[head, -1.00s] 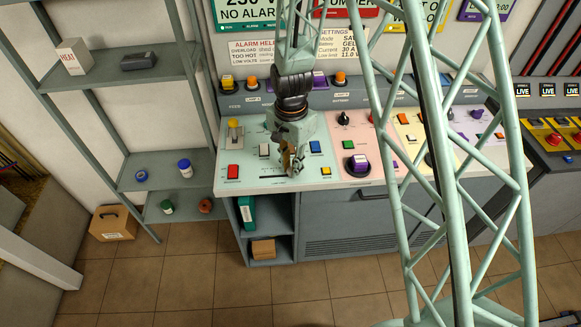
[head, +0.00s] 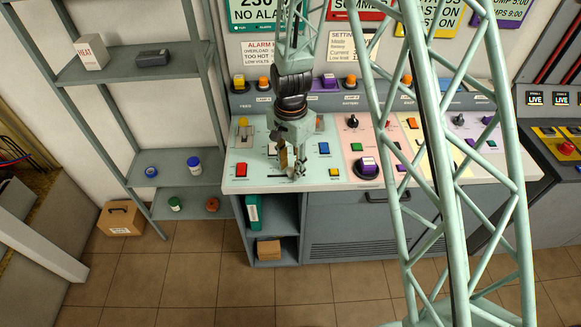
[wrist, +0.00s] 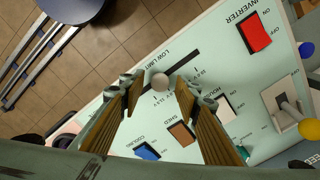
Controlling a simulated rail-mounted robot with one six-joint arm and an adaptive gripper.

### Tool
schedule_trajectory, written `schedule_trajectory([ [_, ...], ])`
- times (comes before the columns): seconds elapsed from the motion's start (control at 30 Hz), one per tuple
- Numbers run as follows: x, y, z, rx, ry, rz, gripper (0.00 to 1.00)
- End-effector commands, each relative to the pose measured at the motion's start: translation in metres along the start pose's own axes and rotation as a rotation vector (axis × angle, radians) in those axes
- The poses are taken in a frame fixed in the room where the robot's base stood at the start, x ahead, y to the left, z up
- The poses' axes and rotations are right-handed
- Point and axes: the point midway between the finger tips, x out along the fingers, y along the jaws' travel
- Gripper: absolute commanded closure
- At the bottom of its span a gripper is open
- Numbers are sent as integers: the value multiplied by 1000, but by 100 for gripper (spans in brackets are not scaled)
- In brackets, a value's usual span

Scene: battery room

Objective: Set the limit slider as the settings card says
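The low limit slider has a round pale knob (wrist: 160,82) in a dark slot (wrist: 185,63) on the pale green panel in the wrist view. My gripper (wrist: 160,87) is open, with one finger on each side of the knob; I see a gap at both sides and cannot tell the height. In the head view my gripper (head: 292,168) is low over the panel's front and hides the knob. The settings card (head: 350,47) hangs on the wall; my arm parts cover its edges and its values.
The red inverter switch (wrist: 254,32) and a lever with a yellow ball (wrist: 309,128) are on the panel. A brown rocker (wrist: 181,134) and a blue rocker (wrist: 147,151) sit near my fingers.

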Motion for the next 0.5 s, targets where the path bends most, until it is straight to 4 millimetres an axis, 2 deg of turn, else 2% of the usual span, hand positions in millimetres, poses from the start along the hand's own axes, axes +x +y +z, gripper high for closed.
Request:
schedule_trajectory([
  [0.33,-2,0,0,0,0,0,70],
  [0.5,-9,0,0,0,0,0,70],
])
